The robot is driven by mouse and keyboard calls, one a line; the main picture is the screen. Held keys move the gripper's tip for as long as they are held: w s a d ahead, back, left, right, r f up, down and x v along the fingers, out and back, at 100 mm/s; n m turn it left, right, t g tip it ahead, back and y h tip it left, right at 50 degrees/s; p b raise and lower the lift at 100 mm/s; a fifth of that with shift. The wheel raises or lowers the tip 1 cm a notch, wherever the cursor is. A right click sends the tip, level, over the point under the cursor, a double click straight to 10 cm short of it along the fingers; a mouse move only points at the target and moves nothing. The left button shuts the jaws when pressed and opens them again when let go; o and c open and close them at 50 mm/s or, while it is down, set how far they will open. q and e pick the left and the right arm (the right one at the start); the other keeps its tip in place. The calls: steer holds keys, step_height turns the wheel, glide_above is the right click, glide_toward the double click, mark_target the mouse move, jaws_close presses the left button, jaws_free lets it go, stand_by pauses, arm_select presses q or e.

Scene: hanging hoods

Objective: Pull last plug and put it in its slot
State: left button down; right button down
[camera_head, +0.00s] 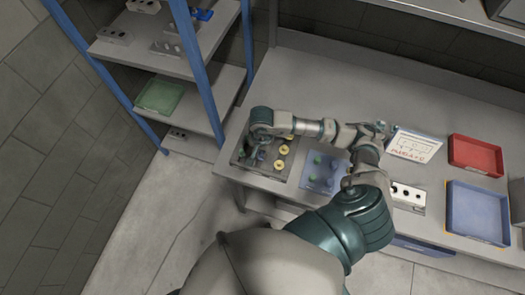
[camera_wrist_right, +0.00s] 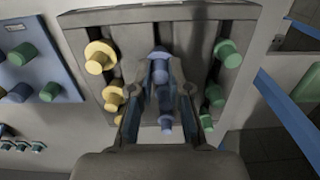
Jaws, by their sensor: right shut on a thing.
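The grey slotted board (camera_head: 240,160) lies on the left end of the bench; in the right wrist view (camera_wrist_right: 205,25) it fills the middle. Yellow plugs (camera_wrist_right: 100,57) stand along its left slot, green plugs (camera_wrist_right: 228,53) along its right slot. My right gripper (camera_wrist_right: 160,72) is over the middle slot, shut on a blue plug (camera_wrist_right: 159,55). Whether that plug is seated or raised is unclear. Another blue plug (camera_wrist_right: 166,124) shows between the fingers, lower down. In the head view my right gripper (camera_head: 256,150) is over the board's left part. My left gripper is not in view.
A blue panel (camera_head: 308,183) with green and blue plugs lies beside the board. Farther right are a whiteboard (camera_head: 413,145), a white socket block (camera_head: 408,193), a red tray (camera_head: 475,140) and a blue tray (camera_head: 478,185). A blue-posted shelf (camera_head: 195,65) stands close on the left.

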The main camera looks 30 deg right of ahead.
steer(key=shift+a+r, duration=0.1)
steer(key=shift+a, duration=0.85)
steer(key=shift+d, duration=0.1)
steer(key=shift+d+f, duration=0.2)
steer(key=shift+d, duration=0.5)
steer(key=c, duration=1.3)
jaws_free()
steer(key=shift+a, duration=0.2)
steer(key=shift+o, duration=1.3)
steer(key=shift+a, duration=0.4)
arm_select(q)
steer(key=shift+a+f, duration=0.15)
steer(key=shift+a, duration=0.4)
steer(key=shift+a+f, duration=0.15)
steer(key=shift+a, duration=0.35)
arm_select(e)
step_height(320, 180, up, 12)
steer(key=shift+a, duration=0.15)
